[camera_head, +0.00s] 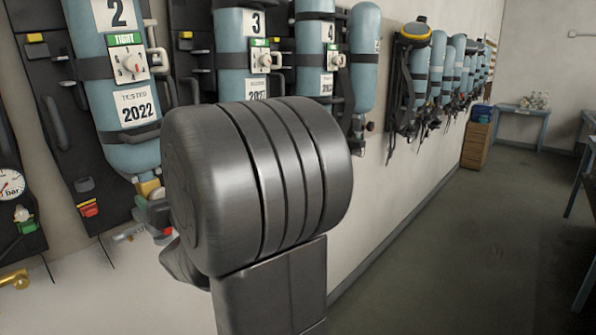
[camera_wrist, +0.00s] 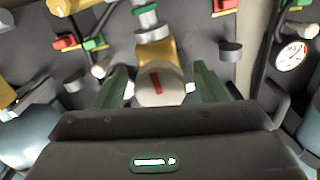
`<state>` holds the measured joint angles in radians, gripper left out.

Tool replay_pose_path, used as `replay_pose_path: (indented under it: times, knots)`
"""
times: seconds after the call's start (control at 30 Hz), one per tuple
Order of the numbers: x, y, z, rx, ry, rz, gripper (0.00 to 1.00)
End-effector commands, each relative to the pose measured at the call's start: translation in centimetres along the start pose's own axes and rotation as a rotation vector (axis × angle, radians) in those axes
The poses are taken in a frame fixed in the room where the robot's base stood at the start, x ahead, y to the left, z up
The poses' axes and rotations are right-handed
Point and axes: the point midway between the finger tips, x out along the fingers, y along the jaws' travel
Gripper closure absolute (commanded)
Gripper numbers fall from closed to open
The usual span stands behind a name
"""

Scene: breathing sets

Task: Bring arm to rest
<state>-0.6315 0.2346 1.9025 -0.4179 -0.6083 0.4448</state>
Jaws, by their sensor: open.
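My gripper (camera_wrist: 162,88) is open in the wrist view, its two green fingers apart. A pale round valve knob with a red mark (camera_wrist: 160,88) shows between the fingers, on a brass valve body (camera_wrist: 155,52). Gaps show beside the knob; I cannot tell how deep it sits between the fingers. In the head view my thick grey arm joint (camera_head: 255,185) fills the middle and hides most of the gripper area. Cylinder 2 (camera_head: 115,70) hangs on the wall, with its brass valve (camera_head: 150,188) at its lower end, partly behind my arm.
Cylinder 3 (camera_head: 242,55) and cylinder 4 (camera_head: 315,60) hang close behind my arm, with more sets along the wall. A pressure gauge (camera_head: 10,184) is at the left; one also shows in the wrist view (camera_wrist: 291,56). The floor (camera_head: 440,250) at right is clear.

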Motion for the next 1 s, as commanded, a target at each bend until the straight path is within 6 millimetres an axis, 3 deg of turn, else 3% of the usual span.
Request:
replay_pose_path:
  times: [0.1, 0.7, 1.0]
  knots:
    - [0.0, 0.0, 0.0, -0.092, -0.001, 0.001, 0.34]
    - [-9.3, 0.1, 0.0, -0.091, 0.001, 0.003, 0.34]
    - [-10.9, 0.0, 0.0, -0.089, 0.0, 0.002, 0.34]
